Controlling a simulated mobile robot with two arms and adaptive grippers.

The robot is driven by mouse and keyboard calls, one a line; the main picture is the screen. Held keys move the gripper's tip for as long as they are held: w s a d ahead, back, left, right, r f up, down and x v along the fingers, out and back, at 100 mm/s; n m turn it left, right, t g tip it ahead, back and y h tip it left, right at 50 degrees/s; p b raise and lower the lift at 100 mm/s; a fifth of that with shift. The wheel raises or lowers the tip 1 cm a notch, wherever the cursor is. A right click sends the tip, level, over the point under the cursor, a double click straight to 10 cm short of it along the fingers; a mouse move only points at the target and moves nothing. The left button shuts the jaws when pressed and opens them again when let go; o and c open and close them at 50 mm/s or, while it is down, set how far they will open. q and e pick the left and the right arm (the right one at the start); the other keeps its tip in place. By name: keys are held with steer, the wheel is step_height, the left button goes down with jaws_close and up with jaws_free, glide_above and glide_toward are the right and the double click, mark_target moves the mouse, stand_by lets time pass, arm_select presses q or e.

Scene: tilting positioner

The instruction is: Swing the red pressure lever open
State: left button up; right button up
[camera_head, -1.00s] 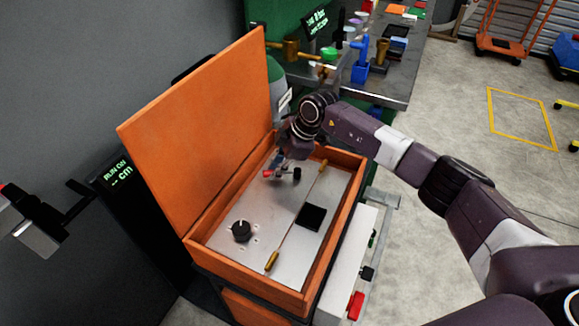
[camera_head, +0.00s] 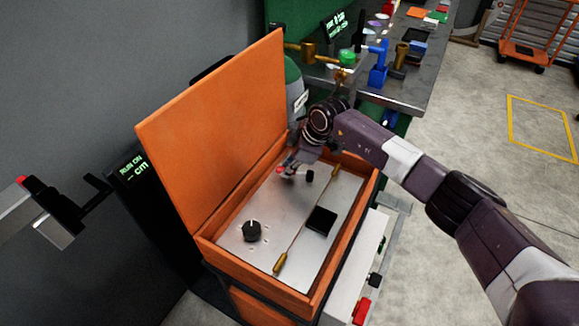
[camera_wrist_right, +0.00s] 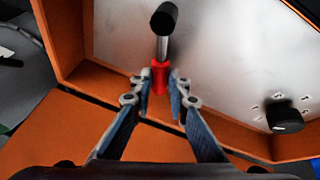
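The red pressure lever (camera_head: 280,169) is on the pale metal panel inside the orange box, near the hinge side at the far end. In the right wrist view its red part (camera_wrist_right: 160,76) is joined by a short silver shaft to a black round end (camera_wrist_right: 163,18). My right gripper (camera_head: 289,169) reaches down into the box at the lever. In the right wrist view its two fingertips (camera_wrist_right: 161,87) are on either side of the red part, close against it with no clear gap. My left gripper is not in view.
The orange lid (camera_head: 215,125) stands open at the left. The panel has a black knob (camera_head: 251,231), a dark square (camera_head: 321,220) and a brass-ended rod (camera_head: 281,262). A display box (camera_head: 132,170) is left; a cluttered bench (camera_head: 405,90) stands behind. Open floor lies right.

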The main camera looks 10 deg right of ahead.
steer(key=o, duration=0.5)
steer(key=v, duration=1.2)
steer(key=shift+w, duration=0.1)
